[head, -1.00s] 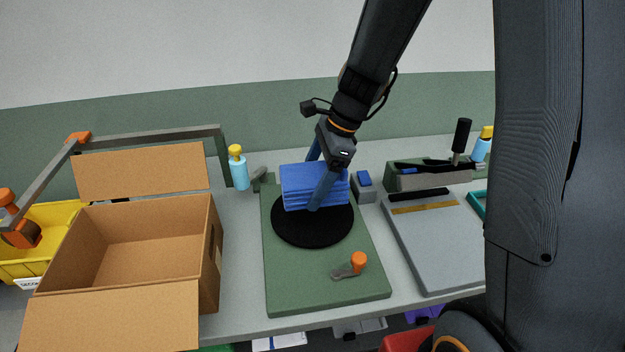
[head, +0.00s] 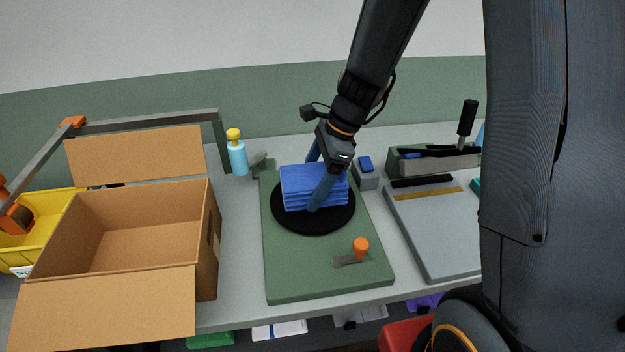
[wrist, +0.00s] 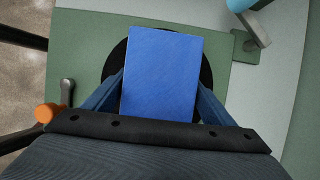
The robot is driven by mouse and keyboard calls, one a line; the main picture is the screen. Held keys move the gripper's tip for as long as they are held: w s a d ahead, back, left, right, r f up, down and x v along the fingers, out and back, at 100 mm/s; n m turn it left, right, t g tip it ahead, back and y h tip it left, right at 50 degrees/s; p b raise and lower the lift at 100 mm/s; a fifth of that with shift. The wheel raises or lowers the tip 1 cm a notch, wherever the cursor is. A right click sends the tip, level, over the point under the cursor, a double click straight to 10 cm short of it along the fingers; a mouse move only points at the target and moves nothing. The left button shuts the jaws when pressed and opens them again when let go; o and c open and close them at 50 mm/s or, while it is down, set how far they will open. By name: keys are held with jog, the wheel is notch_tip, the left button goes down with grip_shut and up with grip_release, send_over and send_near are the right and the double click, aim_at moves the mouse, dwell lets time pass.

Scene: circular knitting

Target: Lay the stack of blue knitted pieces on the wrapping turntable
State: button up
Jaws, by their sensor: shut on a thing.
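The stack of blue knitted pieces (head: 302,187) is a neat folded pile over the black round turntable (head: 315,222), on a green base board. My gripper (head: 318,182) is shut on the stack, one finger on each side. In the wrist view the blue stack (wrist: 161,75) lies flat between my two fingers, with the dark turntable (wrist: 113,62) showing around it. The stack's lower edge appears at or just above the disc; I cannot tell whether it touches. The far finger is partly hidden behind the stack in the head view.
An open cardboard box (head: 140,235) stands at the left beside a yellow bin (head: 45,230). An orange-knobbed lever (head: 360,247) is on the green board (head: 290,282). A blue bottle (head: 237,158) stands behind it. A grey board (head: 440,235) lies to the right.

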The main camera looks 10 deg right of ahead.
jog(key=shift+f+b, duration=0.35)
jog(key=shift+f, duration=0.2)
dwell(0.4)
jog(key=o, duration=1.4)
jog(key=shift+b+v, duration=0.65)
jog(key=shift+v, duration=3.25)
